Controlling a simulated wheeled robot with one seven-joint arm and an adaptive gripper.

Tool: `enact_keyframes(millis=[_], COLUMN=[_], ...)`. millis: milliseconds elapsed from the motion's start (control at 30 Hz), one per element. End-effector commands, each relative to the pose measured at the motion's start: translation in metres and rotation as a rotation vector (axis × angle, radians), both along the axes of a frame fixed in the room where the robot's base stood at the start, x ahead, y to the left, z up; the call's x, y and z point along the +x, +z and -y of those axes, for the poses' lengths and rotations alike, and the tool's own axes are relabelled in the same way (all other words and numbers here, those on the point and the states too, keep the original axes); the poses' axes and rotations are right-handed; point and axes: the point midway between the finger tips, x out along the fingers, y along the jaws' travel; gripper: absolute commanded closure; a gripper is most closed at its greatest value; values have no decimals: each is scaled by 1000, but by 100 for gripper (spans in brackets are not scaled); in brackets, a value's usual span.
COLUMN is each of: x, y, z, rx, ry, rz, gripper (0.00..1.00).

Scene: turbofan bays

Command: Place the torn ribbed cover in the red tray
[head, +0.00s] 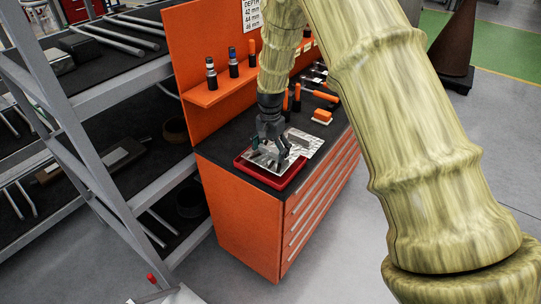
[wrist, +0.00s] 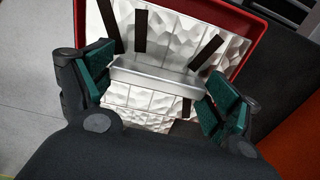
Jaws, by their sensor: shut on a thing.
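The torn ribbed cover (wrist: 150,102) is a white, dimpled panel with several dark strips and a pale raised bar across it. My gripper (wrist: 160,86) is shut on this bar, with a green pad at each end. In the head view my gripper (head: 270,146) is over the red tray (head: 271,185), and the cover (head: 304,143) shows under and beside the fingers. The tray's red rim (wrist: 262,30) runs along the top and right of the cover in the wrist view. I cannot tell whether the cover touches the tray floor; my gripper hides part of it.
The tray stands on the black top of an orange drawer cabinet (head: 240,218). Orange-handled tools (head: 322,97) and an orange-topped block (head: 322,116) lie behind it. Bottles stand on the orange back panel's shelf (head: 215,94). A grey metal rack (head: 100,175) is close on the left.

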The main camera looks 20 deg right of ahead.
Motion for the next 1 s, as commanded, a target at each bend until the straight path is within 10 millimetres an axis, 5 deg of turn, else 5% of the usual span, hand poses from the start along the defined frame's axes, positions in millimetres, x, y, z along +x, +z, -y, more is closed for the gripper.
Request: enact_keyframes(millis=[400, 800, 833, 900, 1000], x=[-1, -1, -1, -1, -1], y=[-31, -37, -37, -37, -37], z=[0, 0, 0, 0, 0], rx=[-1, 0, 0, 0, 0], ry=[0, 0, 0, 0, 0], rz=[-1, 0, 0, 0, 0], gripper=[41, 41, 9, 0, 0])
